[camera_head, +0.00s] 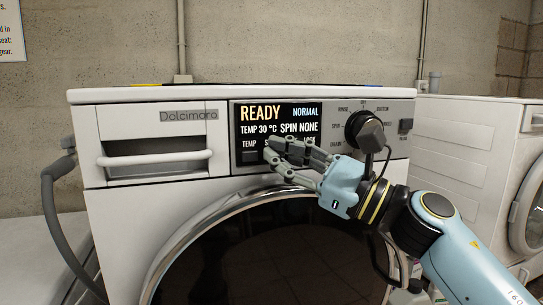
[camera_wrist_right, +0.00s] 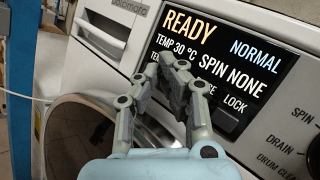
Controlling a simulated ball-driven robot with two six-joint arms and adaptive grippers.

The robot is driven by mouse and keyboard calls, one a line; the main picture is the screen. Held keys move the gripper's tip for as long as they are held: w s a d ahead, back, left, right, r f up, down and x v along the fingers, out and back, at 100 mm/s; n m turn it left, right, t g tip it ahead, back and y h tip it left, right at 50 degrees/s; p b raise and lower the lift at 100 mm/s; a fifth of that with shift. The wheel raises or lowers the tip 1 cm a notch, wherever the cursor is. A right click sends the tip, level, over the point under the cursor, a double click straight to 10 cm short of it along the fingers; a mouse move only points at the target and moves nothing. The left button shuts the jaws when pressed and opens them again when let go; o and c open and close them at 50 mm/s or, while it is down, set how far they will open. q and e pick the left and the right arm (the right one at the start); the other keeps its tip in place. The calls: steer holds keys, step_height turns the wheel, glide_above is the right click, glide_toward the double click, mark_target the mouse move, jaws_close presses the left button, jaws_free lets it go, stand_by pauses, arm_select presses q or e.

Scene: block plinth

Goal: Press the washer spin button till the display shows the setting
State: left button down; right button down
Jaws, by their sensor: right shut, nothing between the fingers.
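The white washer (camera_head: 140,207) faces me with its dark display (camera_head: 303,113) lit. It reads READY, NORMAL, TEMP 30 °C and SPIN NONE, and the same text shows in the wrist view (camera_wrist_right: 240,48). Labels along the display's lower edge include TEMP and LOCK; the spin label is mostly covered by my fingers. My right gripper (camera_head: 271,150) is shut and empty, its fingertips in front of the display's lower edge, also in the wrist view (camera_wrist_right: 168,68). The spin button is hidden behind the fingers, and I cannot tell whether they touch it. My left gripper is not in view.
A black program knob (camera_head: 368,134) sticks out right of the display, above my right wrist. The detergent drawer (camera_head: 155,153) with its protruding handle is at the left. The round door (camera_head: 185,240) lies below. A second white machine (camera_head: 470,150) stands at the right.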

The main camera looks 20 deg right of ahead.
steer(key=shift+w, duration=0.25)
steer(key=shift+s, duration=0.15)
stand_by(0.3)
steer(key=shift+s, duration=0.7)
steer(key=shift+s+d, duration=0.1)
steer(key=shift+s, duration=2.4)
stand_by(0.8)
